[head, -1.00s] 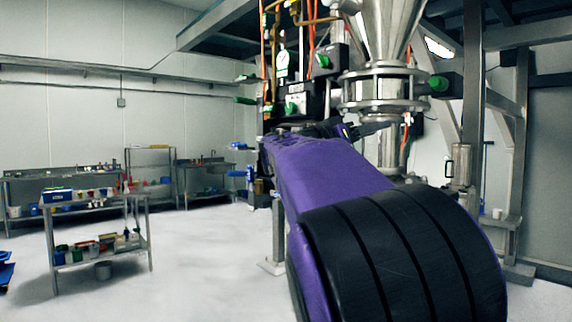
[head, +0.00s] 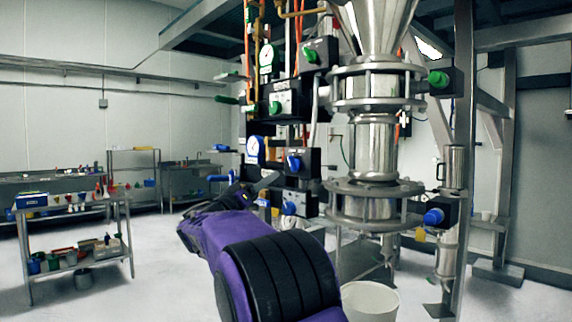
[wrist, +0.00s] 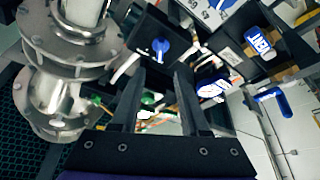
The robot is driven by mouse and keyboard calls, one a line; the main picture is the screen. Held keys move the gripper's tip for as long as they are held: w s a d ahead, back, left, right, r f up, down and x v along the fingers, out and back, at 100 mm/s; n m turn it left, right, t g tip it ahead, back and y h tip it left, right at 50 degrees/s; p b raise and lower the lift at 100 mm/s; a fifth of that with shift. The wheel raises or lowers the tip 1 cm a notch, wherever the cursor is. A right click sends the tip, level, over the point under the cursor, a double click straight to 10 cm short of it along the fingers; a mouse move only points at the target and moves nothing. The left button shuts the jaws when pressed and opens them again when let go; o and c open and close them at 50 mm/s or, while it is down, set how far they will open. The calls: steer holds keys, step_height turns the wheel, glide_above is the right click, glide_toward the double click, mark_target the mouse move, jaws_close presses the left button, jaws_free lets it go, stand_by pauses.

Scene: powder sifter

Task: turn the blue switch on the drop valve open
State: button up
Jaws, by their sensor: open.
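Several blue controls sit on black boxes left of the steel pipe in the head view. One blue switch (head: 293,163) is on the upper box, and a round blue knob (head: 290,208) is on the box below. My gripper (head: 262,184) is left of these boxes, its fingers pointing right toward them. In the wrist view my open, empty gripper (wrist: 161,74) points at a black box. A blue switch (wrist: 161,46) on it shows just beyond and between the fingertips, apart from them. I cannot tell which marking means the drop valve, nor whether this switch is open.
Another blue knob (head: 433,217) is at the right of the lower flange (head: 374,203). Green switches (head: 275,107) are above. A blue handle (wrist: 272,95) and a white-marked blue knob (wrist: 214,86) lie right of my fingers. A white bucket (head: 370,301) stands below.

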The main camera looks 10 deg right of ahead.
mark_target(290, 163)
steer(key=p+x, duration=0.2)
steer(key=x, duration=0.8)
steer(key=shift+c, duration=0.2)
steer(key=shift+a, duration=0.1)
jaws_close()
